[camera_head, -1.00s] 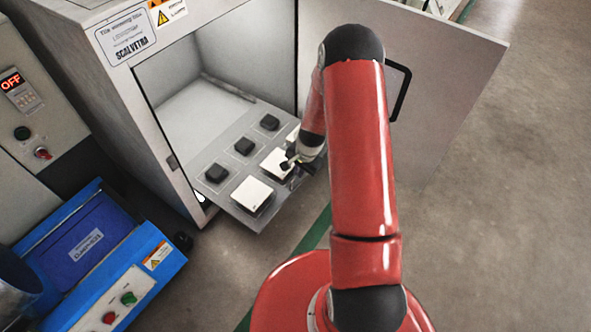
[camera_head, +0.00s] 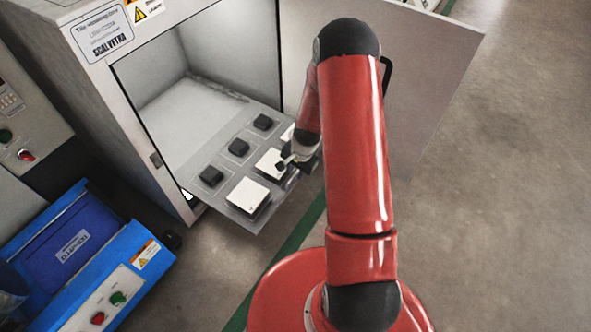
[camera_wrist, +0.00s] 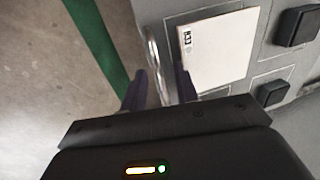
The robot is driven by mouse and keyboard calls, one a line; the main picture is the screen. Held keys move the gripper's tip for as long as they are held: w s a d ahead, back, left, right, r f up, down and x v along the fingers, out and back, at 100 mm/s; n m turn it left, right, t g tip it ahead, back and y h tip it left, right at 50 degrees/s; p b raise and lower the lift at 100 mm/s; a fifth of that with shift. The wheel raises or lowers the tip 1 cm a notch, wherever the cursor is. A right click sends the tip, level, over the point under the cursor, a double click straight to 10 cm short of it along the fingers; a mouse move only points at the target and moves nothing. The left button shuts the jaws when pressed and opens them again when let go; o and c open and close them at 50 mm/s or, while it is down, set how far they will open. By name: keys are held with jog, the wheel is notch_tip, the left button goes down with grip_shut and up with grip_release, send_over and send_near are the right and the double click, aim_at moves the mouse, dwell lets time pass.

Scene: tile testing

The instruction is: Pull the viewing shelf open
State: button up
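The viewing shelf (camera_head: 232,145) is a grey tray partly out of the white cabinet, carrying white tiles (camera_head: 248,195) and black blocks (camera_head: 239,147). Its silver bar handle (camera_wrist: 153,55) runs along its front edge in the wrist view. My gripper (camera_head: 287,163) is at the shelf's front edge, beside the middle white tile. My arm hides the shelf's far right end.
The cabinet (camera_head: 140,90) stands open, its door (camera_head: 430,90) swung out to the right behind my arm. A blue machine (camera_head: 80,245) and a grey control box (camera_head: 25,120) stand at the left. Floor (camera_head: 500,220) at the right is clear, with a green line.

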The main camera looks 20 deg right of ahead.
jog(key=shift+r, duration=0.1)
notch_tip(320, 180, up, 7)
jog(key=s+d+p, duration=0.1)
jog(key=shift+s+r+p, duration=0.15)
jog(key=shift+r+p, duration=0.05)
jog(key=shift+p, duration=0.1)
dwell(0.5)
jog(key=s+a+r+n+t+p, duration=0.1)
jog(key=s+a+r+n+p, duration=0.15)
jog(key=r, duration=0.95)
jog(key=s+a+r+n+t+p, duration=0.1)
jog(key=s+a+r+n+p, duration=0.15)
jog(key=r, duration=1.05)
jog(key=s+a+r+n+t+p, duration=0.1)
jog(key=s+r+n+p, duration=0.1)
jog(key=s+r, duration=0.7)
jog(key=s+a+r+n+h+p, duration=0.1)
jog(key=s+a+r+n+p, duration=0.1)
jog(key=s+r, duration=0.7)
jog(key=shift+s+a+n+t, duration=0.15)
jog(key=shift+s+n+t, duration=0.2)
jog(key=shift+n, duration=0.55)
